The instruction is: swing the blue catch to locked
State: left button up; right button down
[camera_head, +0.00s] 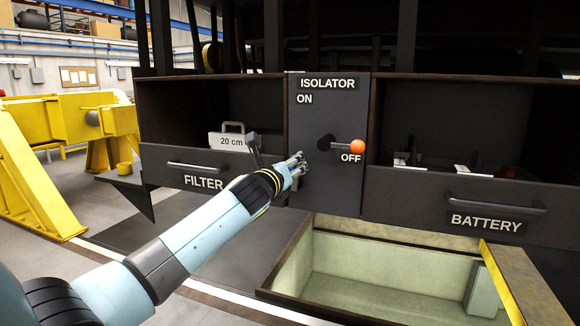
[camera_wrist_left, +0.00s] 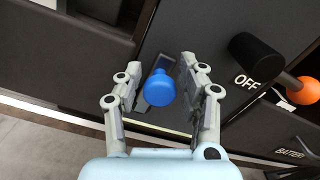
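The blue catch (camera_wrist_left: 160,89) shows in the left wrist view as a round blue knob on a short dark lever on the dark panel. My left gripper (camera_wrist_left: 161,56) is open, with one finger on each side of the knob and gaps between. I cannot tell how deep the knob sits between the fingers. In the head view my left gripper (camera_head: 300,162) is at the lower left of the isolator panel (camera_head: 334,186), and the catch is hidden behind it. My right gripper is not in view.
The isolator handle with an orange ball (camera_head: 358,146) points right at OFF, close to the gripper. The BATTERY drawer (camera_head: 480,205) is right. An open pale-lined bin (camera_head: 390,275) lies below.

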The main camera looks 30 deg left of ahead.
pick_arm(q)
grip_shut()
jog(key=shift+a+f, duration=0.1)
jog(key=a+f+n+b, duration=0.3)
jog(key=n+b, duration=0.2)
jog(key=n, duration=0.4)
jog(key=s+a+f+n+b, duration=0.1)
jog(key=a+f+n+b, duration=0.2)
jog(key=n, duration=0.6)
jog(key=shift+s+f+b, duration=0.25)
jog(key=shift+f+b, duration=0.15)
jog(key=shift+b, duration=0.45)
jog(key=shift+f, duration=0.2)
jog(key=shift+o, duration=1.3)
grip_release()
jog(key=shift+o, duration=0.5)
jog(key=shift+r, duration=0.1)
